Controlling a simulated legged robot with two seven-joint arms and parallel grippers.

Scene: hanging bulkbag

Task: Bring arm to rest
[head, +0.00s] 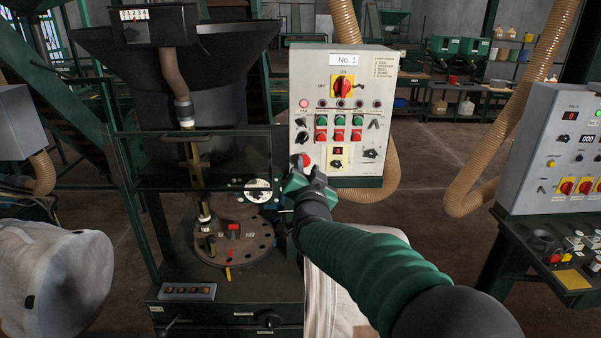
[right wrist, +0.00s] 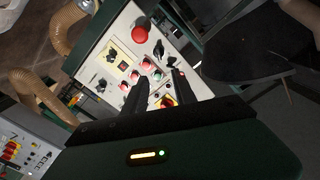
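My right arm reaches in from the lower right of the head view, with a green ribbed sleeve. Its gripper (head: 306,178) is in front of the lower left part of the grey "No. 1" control panel (head: 345,88), close to a round red button (head: 303,160). In the right wrist view, the two dark fingers (right wrist: 158,82) stand apart with nothing between them. The panel's knobs and coloured buttons show beyond them. The red button (right wrist: 140,34) is above the fingertips in that picture. I cannot tell whether a finger touches the panel. My left gripper is in neither view.
A dark machine with a hopper (head: 215,75) and a round plate (head: 235,245) stands left of the gripper. A pale bag (head: 50,280) is at lower left. A second control panel (head: 560,140) stands at right. Beige hoses (head: 520,90) hang nearby. Open floor (head: 430,190) lies between the panels.

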